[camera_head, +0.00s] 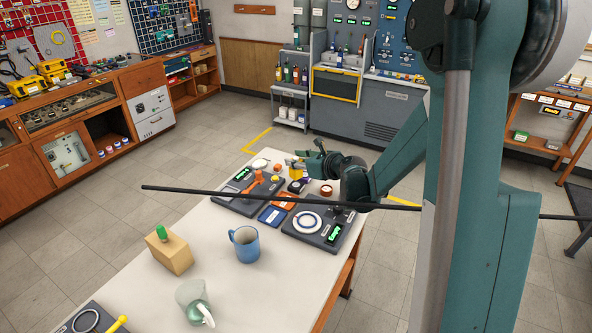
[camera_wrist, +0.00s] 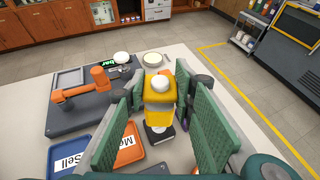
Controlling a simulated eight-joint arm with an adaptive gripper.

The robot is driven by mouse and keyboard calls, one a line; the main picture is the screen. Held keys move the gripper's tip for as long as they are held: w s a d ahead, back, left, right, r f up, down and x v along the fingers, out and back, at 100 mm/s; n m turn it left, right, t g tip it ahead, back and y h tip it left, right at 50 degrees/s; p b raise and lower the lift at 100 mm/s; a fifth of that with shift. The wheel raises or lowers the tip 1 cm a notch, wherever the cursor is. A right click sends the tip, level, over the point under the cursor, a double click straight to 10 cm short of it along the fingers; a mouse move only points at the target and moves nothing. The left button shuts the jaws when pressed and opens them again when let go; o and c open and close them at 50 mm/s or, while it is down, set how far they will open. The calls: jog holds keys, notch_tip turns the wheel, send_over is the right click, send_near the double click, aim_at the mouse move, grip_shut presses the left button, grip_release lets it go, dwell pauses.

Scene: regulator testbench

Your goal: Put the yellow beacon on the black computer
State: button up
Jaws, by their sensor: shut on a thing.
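The yellow beacon (camera_wrist: 159,92), with a white dome on top, stands upright between the green pads of my gripper (camera_wrist: 158,100) in the wrist view. My gripper is shut on it. In the head view my gripper (camera_head: 303,163) is over the far end of the white table, with the beacon (camera_head: 296,173) partly hidden by it. A small black box (camera_wrist: 158,138), which may be the black computer, lies under the beacon; it also shows in the head view (camera_head: 299,187). I cannot tell whether the beacon touches it.
A dark device with an orange arm (camera_head: 252,186) stands left, and another with a white ring (camera_head: 308,222) stands right. Orange (camera_wrist: 122,146) and blue (camera_wrist: 72,157) trays lie between. A blue mug (camera_head: 245,244) and wooden block (camera_head: 169,254) stand nearer. A dark rod (camera_head: 225,194) crosses the view.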

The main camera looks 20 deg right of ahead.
jog(key=shift+f+b, duration=0.4)
jog(key=shift+f, duration=1.45)
jog(key=shift+f, duration=0.15)
jog(key=o, duration=0.9)
jog(key=shift+r, duration=0.2)
jog(key=p+v, duration=0.1)
jog(key=v, duration=1.1)
jog(key=shift+p, duration=0.35)
